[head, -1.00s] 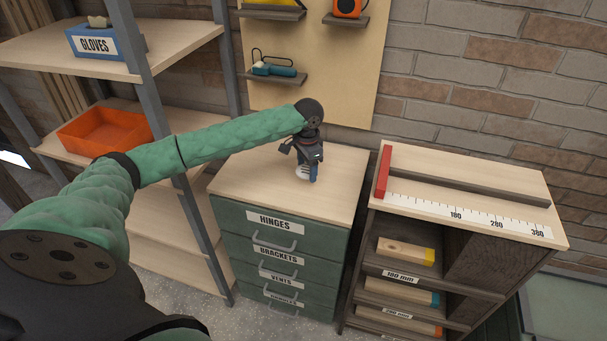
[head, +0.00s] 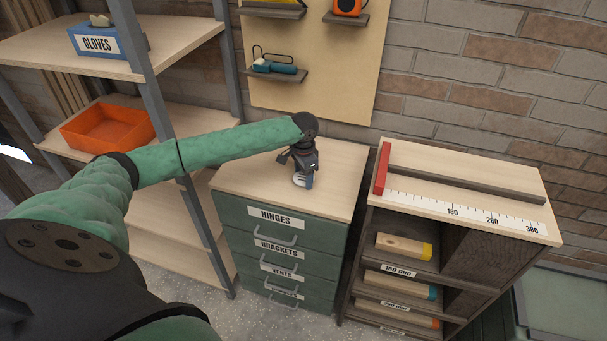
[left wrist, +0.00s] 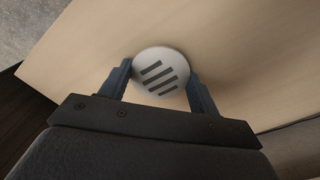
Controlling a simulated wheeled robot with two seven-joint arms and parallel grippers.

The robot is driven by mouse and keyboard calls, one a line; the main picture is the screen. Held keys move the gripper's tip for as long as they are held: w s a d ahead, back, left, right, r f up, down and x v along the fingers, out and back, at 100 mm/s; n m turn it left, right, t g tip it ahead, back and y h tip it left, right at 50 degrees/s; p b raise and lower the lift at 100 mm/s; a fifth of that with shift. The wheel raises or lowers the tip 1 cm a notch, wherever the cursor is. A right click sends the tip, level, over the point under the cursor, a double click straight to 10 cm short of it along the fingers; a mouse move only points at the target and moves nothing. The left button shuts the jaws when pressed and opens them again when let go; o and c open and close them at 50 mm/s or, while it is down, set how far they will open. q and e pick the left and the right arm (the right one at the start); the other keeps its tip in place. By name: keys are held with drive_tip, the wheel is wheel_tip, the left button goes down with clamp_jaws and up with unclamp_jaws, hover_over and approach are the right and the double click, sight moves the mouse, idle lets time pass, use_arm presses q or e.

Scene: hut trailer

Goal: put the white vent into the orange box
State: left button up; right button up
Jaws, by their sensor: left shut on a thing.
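The white vent (left wrist: 161,70) is a round disc with dark slots. In the left wrist view it sits between the two fingers of my left gripper (left wrist: 160,85), which is shut on it. In the head view my left gripper (head: 303,178) is over the top of the green drawer cabinet, with a bit of the white vent (head: 299,180) showing at its fingertips. I cannot tell whether the vent touches the cabinet top. The orange box (head: 108,128) stands open on the middle shelf at the left, well away from the gripper, and looks empty. My right gripper is out of view.
The green drawer cabinet (head: 285,240) has a pale wooden top (head: 240,180). A grey shelf post (head: 160,110) stands between it and the orange box. A blue gloves box (head: 108,42) is on the shelf above. A measuring bench (head: 470,205) stands at right.

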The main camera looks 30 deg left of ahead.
use_arm(q)
drive_tip(key=o, duration=1)
drive_tip(key=shift+c, duration=0.2)
drive_tip(key=shift+r, duration=0.1)
